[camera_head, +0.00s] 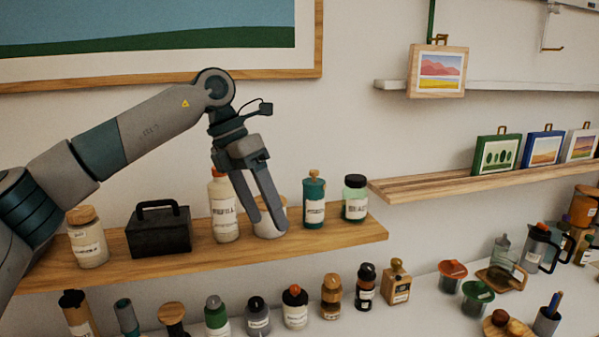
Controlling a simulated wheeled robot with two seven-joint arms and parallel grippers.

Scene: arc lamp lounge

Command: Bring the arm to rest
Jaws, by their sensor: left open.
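My left arm comes in from the left and reaches over a wooden wall shelf (345,235). My left gripper (268,228) points down above the shelf, with its two fingers apart. A white jar (270,222) stands on the shelf behind the fingers and is partly hidden by them. I cannot tell whether the fingers touch it. A white bottle with an orange cap (223,210) stands close to the left of the fingers. My right gripper does not show.
A black box with a handle (160,230) and a wooden-lidded jar (87,240) stand left on the shelf. A teal bottle (314,203) and a green jar (355,198) stand right. Several bottles line the counter below. Another shelf (440,186) holds small pictures.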

